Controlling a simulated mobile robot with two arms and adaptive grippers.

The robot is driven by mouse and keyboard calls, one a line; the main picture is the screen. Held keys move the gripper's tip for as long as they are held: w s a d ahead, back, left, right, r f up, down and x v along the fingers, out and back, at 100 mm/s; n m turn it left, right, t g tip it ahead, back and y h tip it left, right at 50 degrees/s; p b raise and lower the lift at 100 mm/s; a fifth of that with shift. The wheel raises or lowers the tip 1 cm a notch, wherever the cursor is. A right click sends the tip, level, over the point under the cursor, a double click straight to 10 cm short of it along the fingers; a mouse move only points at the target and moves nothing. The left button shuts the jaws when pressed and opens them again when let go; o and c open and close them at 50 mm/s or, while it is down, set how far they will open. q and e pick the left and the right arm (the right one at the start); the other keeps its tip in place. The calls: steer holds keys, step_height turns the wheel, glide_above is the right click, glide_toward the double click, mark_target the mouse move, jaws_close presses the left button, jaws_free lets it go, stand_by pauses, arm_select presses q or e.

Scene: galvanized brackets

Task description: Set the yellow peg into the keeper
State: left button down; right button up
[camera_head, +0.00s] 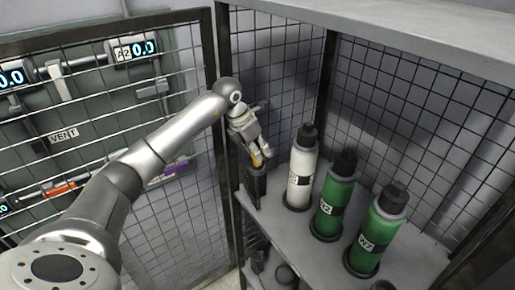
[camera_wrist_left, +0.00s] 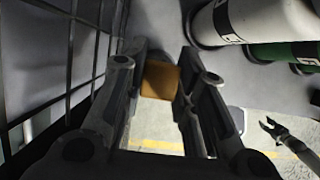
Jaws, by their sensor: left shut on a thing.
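The yellow peg (camera_head: 257,160) shows as a small orange-yellow piece at the tips of my left gripper (camera_head: 259,152). In the left wrist view the peg (camera_wrist_left: 160,80) sits between the two fingers of my left gripper (camera_wrist_left: 160,95), which is shut on it. A dark upright holder, which looks like the keeper (camera_head: 256,187), stands directly below the peg at the shelf's left edge. I cannot tell whether the peg's lower end touches or enters it. My right gripper (camera_wrist_left: 270,127) shows small at the right of the left wrist view, its fingers apart and empty.
A white bottle (camera_head: 301,170) and two green bottles (camera_head: 334,195) (camera_head: 376,232) stand in rings on the grey shelf (camera_head: 300,237), close to the right of my left gripper. A mesh door (camera_head: 180,215) and a dark post (camera_head: 227,160) are to its left.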

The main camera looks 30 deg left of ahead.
arm_select(q)
steer(key=shift+f+b, duration=0.7)
steer(key=shift+f, duration=0.4)
steer(key=c, duration=1.1)
jaws_free()
steer(key=shift+r, duration=0.1)
steer(key=v, duration=1.2)
steer(key=shift+s, duration=0.15)
